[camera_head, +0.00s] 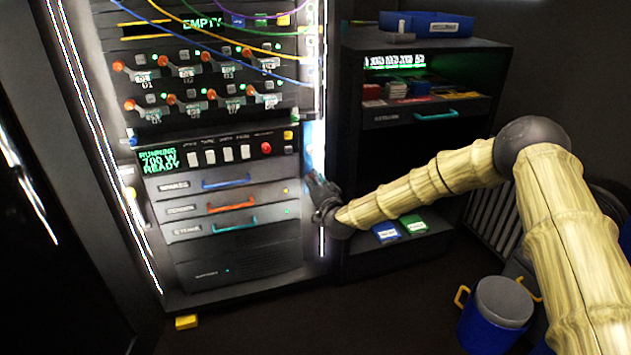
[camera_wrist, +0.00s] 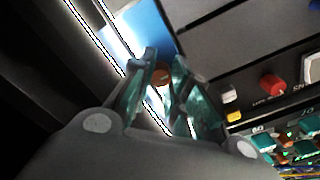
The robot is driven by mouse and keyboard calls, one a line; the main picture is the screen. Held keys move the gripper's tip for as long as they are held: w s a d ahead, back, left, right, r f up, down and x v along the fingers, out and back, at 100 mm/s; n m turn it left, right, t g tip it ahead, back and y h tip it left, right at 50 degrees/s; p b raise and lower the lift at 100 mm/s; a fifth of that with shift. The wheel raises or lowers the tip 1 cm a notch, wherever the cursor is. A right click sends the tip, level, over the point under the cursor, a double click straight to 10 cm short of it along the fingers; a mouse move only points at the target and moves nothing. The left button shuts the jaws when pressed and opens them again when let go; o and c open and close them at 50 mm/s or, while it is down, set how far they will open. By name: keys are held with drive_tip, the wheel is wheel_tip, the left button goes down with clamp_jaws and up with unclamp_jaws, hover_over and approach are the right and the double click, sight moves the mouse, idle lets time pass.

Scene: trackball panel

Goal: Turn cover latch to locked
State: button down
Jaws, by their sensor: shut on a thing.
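A small orange-brown knob (camera_wrist: 161,77), which looks like the end of the cover latch, sits between my fingertips in the wrist view. My gripper (camera_wrist: 163,73) is shut on it, with a greenish finger on each side. The rest of the latch is hidden by the fingers, so I cannot tell its angle. In the head view my gripper (camera_head: 313,180) is at the right edge of the equipment rack (camera_head: 238,268), below a bright blue panel (camera_head: 316,148). The latch itself cannot be made out there.
The rack front has a red button (camera_head: 266,148), drawers with coloured handles and rows of orange-tipped levers. Cables hang across its top. A dark shelf unit (camera_head: 480,75) stands right of the rack. Blue bins (camera_head: 490,322) stand on the floor at lower right.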

drive_tip(key=shift+r+n+p, duration=0.1)
drive_tip(key=shift+n+p, duration=2.9)
drive_tip(key=shift+n, duration=5.9)
drive_tip(key=c, duration=1.3)
unclamp_jaws()
drive_tip(key=shift+s, duration=0.1)
